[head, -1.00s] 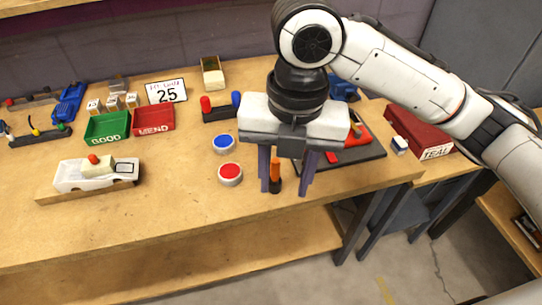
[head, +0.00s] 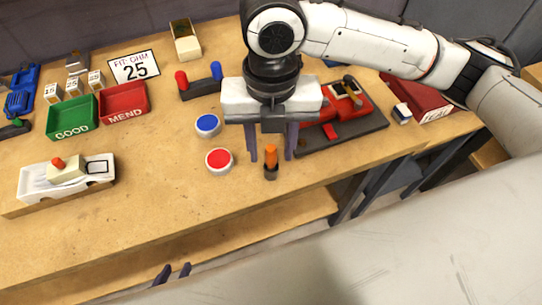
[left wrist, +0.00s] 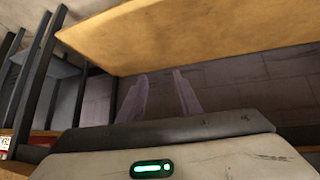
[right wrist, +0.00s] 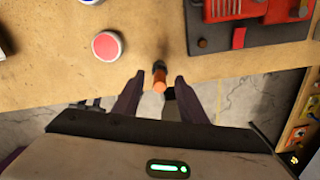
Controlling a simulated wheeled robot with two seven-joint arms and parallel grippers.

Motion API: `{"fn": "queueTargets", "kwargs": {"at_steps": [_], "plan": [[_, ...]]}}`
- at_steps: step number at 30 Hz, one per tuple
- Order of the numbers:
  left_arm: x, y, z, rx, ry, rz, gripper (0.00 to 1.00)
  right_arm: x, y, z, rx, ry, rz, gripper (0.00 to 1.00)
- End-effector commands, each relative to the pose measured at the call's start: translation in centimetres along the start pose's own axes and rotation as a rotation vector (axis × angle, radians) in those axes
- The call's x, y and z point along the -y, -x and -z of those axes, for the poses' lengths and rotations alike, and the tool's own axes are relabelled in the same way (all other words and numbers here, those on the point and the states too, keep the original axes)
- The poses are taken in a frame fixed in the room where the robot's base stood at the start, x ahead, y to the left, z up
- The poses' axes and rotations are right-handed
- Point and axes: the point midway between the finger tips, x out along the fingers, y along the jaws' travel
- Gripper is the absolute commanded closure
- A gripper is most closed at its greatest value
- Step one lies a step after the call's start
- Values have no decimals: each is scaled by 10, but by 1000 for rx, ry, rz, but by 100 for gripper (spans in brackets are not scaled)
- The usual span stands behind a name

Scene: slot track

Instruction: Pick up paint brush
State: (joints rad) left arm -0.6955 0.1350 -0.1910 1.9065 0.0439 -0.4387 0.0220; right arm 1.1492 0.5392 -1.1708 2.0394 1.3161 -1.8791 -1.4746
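An orange-handled tool with a dark lower end, which I take for the paint brush (head: 271,158), stands upright near the table's front edge. It also shows in the right wrist view (right wrist: 159,80), its orange end between the finger tips. My right gripper (head: 271,157) is open and points down over it, one finger on either side. I see a gap beside the handle, so it is not gripped. My left gripper (head: 174,270) is open and empty, low in front of the table. The left wrist view shows its two fingers (left wrist: 158,76) apart with nothing between.
A red button (head: 219,161) and a blue button (head: 208,125) are left of the tool. A dark mat (head: 368,133) with a red device lies to the right. A white toy car (head: 70,180), a green bin (head: 73,117) and a red bin (head: 123,103) are further left.

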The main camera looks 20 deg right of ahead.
Motion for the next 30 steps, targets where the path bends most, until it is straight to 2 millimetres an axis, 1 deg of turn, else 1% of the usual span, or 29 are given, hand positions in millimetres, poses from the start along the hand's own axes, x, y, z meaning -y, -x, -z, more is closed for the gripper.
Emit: {"fn": "queueTargets", "kwargs": {"at_steps": [1, 3, 5, 9, 13, 14, 15, 20, 27, 30], "plan": [[0, -1, 0, -1, -1, 0, 69, 1, -9, 2, -3, 0, 1, 62], [0, -2, 1, -4, -1, 0, 69, 1, -18, 2, -2, 0, 2, 62], [0, -2, 3, -8, -2, 0, 69, 0, -23, 2, -2, 0, 0, 62], [1, -3, 10, -20, -4, 0, 69, 0, -26, 1, 1, 0, -1, 62], [1, -4, 13, -24, -5, 0, 69, 0, -26, 1, 1, 0, -1, 62], [1, -4, 13, -24, -5, 0, 69, 0, -26, 1, 1, 0, -1, 65], [1, -4, 12, -24, -5, 0, 69, 0, -26, 1, 1, 0, -1, 72], [1, -4, 12, -23, -5, 0, 69, 0, -26, 1, 1, 0, 0, 99], [0, -2, 8, -17, -4, -1, 69, 0, -25, 1, 1, 0, -1, 100], [0, -2, 8, -15, -3, -1, 69, 0, -21, 1, 1, 0, -2, 100]]}}
